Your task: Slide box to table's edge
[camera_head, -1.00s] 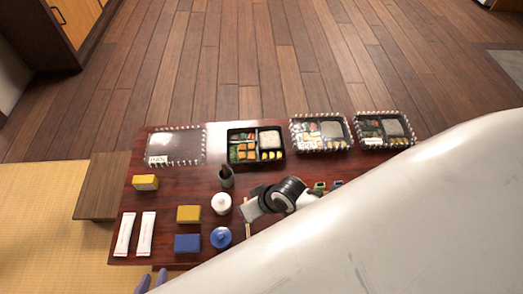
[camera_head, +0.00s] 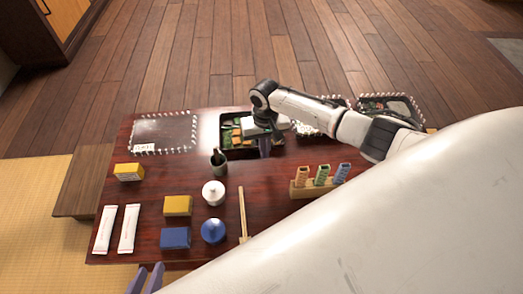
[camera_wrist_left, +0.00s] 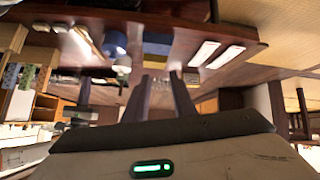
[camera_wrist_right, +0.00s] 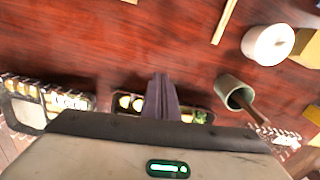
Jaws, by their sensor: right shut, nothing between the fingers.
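An open black bento box (camera_head: 228,153) with food in compartments sits near the far edge of the dark red table (camera_head: 270,215). My right gripper (camera_head: 265,148) is shut and empty, pointing down at the box's right part and hiding some of it. In the right wrist view the shut fingers (camera_wrist_right: 163,85) stand in front of the box (camera_wrist_right: 125,103); I cannot tell whether they touch it. My left gripper (camera_head: 146,279) is open and empty off the table's near left edge; its spread fingers also show in the left wrist view (camera_wrist_left: 162,90).
A clear box lid (camera_head: 165,132) lies left of the bento, and covered boxes (camera_head: 392,103) stand right.

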